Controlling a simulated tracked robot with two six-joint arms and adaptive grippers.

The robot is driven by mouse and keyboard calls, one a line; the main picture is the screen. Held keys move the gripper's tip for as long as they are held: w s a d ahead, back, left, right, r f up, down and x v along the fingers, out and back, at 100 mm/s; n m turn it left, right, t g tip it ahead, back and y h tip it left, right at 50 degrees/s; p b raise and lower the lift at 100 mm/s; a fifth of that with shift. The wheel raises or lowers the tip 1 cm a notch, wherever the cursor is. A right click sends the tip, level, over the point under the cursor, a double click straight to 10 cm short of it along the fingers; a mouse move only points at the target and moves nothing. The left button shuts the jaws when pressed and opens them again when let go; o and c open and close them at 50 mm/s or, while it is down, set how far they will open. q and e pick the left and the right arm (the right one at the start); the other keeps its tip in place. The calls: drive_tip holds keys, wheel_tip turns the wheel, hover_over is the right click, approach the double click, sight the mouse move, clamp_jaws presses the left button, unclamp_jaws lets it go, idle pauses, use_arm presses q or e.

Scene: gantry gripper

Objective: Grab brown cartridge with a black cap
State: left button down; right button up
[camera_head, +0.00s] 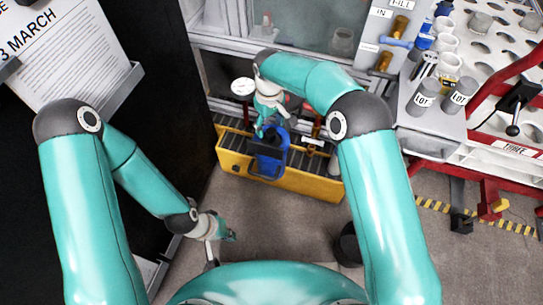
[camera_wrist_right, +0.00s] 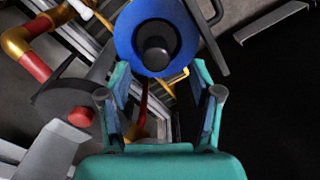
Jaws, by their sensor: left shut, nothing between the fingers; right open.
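Two brown-gold cylinders, one upper (camera_head: 400,25) and one lower (camera_head: 384,62), lie on the grey panel at the upper right in the head view. I cannot make out a black cap on either. My right gripper (camera_head: 268,126) points down above a blue round object with a black knob (camera_head: 268,158) at the yellow crate. In the right wrist view the gripper (camera_wrist_right: 158,80) is open and empty, with the blue object (camera_wrist_right: 126,38) beyond its fingertips. My left gripper (camera_head: 230,236) is shut and empty, low over the floor at the lower left.
The yellow crate (camera_head: 238,170) stands on the floor before a grey metal frame. A white rack (camera_head: 515,30) with round holes and grey labelled cylinders (camera_head: 424,94) is at the right, beside red rails. A black panel with a notice closes off the left. Floor is clear around the crate's front.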

sight(271, 130)
drive_tip(key=f, duration=0.2)
drive_tip(key=f+b, duration=0.1)
drive_tip(key=f, duration=0.2)
drive_tip(key=shift+w+d, duration=0.15)
drive_tip(key=shift+w, duration=0.05)
drive_tip(key=shift+r, duration=0.1)
clamp_jaws()
